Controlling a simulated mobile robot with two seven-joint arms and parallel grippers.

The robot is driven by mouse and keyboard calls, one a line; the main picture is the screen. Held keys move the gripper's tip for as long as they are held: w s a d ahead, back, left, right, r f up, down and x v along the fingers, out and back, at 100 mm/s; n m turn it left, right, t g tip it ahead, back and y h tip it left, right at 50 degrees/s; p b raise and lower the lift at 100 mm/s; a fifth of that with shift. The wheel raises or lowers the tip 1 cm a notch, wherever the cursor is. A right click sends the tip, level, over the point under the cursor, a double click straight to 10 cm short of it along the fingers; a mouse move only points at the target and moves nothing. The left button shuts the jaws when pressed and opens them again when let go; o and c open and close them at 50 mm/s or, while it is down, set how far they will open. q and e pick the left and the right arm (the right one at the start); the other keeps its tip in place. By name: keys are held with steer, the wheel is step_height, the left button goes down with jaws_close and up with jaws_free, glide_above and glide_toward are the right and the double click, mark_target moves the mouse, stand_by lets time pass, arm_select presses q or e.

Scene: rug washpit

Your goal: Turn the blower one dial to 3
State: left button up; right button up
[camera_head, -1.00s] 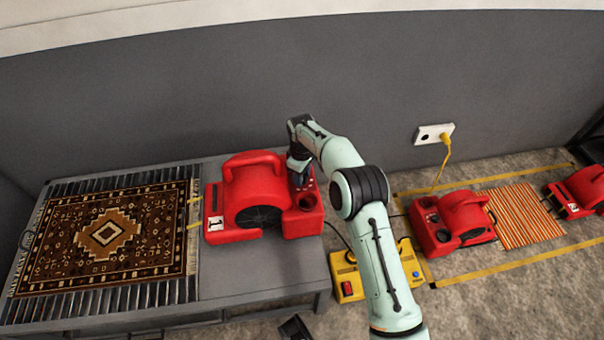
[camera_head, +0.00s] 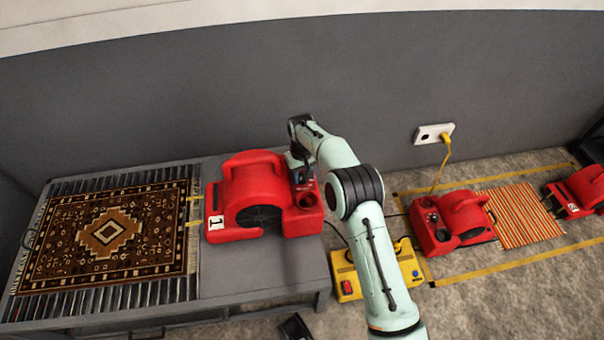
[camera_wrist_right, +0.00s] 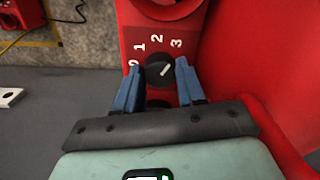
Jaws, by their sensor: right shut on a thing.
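Blower one (camera_head: 252,190) is red, carries a white label with a 1, and stands on the right part of a grey table. Its black dial (camera_wrist_right: 160,70) shows in the right wrist view on a red panel marked 0, 1, 2 and 3. The dial's white pointer line slants up and right, roughly toward the 3. My right gripper (camera_wrist_right: 158,68) has its blue fingers on both sides of the dial, shut on it. In the head view the right gripper (camera_head: 300,175) reaches down behind the blower's right side and mostly hides the dial. My left gripper is not in view.
A patterned brown rug (camera_head: 110,235) lies on a slatted rack left of the blower. A yellow box (camera_head: 345,283) with a red switch, a second red blower (camera_head: 455,225) and a striped rug (camera_head: 527,217) are on the floor to the right. A grey wall stands close behind.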

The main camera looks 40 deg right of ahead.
mark_target(302, 177)
stand_by(0.4)
steer(key=o, duration=1.1)
steer(key=shift+c, duration=0.2)
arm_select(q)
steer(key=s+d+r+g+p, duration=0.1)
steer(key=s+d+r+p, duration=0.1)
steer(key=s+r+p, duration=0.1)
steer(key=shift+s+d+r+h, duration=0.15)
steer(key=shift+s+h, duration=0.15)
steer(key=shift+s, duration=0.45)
arm_select(e)
step_height(302, 177, up, 13)
steer(key=shift+r, duration=0.2)
